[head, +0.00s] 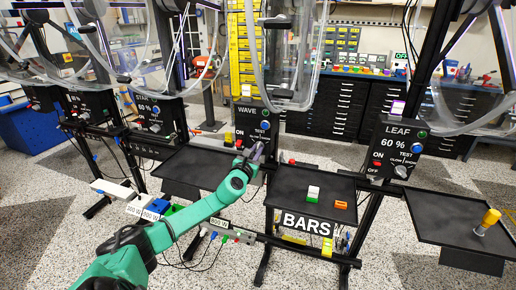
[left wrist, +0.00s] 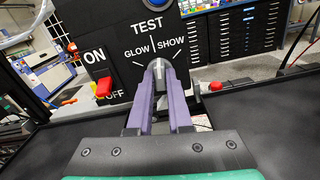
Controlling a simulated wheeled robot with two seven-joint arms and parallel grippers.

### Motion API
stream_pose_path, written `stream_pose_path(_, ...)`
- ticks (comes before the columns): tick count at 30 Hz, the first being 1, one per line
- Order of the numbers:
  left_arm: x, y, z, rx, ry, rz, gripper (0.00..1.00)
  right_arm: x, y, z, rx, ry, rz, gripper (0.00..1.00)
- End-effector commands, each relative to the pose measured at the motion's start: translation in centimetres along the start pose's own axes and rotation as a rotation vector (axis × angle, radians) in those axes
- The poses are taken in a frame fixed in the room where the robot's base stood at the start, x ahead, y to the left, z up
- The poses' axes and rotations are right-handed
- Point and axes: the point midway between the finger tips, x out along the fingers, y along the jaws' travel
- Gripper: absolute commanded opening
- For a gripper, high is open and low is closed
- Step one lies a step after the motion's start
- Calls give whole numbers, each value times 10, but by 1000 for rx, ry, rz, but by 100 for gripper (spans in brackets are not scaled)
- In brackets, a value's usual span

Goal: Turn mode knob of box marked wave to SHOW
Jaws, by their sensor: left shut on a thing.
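The black box marked WAVE (head: 243,126) stands on the post at the middle of the head view, with a blue button, a green light and a red ON/OFF switch. Its panel (left wrist: 112,45) fills the upper left of the left wrist view, with TEST, GLOW and SHOW lettering. The grey mode knob (left wrist: 158,67) sits below the GLOW and SHOW marks. My left gripper (head: 254,152) reaches the lower part of the box. Its purple fingers (left wrist: 159,80) are shut on the knob from both sides. The fingers hide much of the knob, so I cannot tell where its pointer stands. My right gripper is not in view.
The red switch (left wrist: 104,87) is just left of the fingers. A black tray (head: 200,165) lies below the box, and a tray with small blocks (head: 313,193) is to its right. The LEAF box (head: 395,150) stands further right. Clear tubing hangs above.

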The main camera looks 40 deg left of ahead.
Motion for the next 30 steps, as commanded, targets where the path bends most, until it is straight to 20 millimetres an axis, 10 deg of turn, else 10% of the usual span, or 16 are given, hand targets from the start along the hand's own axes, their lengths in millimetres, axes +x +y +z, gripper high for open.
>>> stream_pose_path(30, 0, 0, 2, 629, 3, -3, 0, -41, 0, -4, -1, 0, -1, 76)
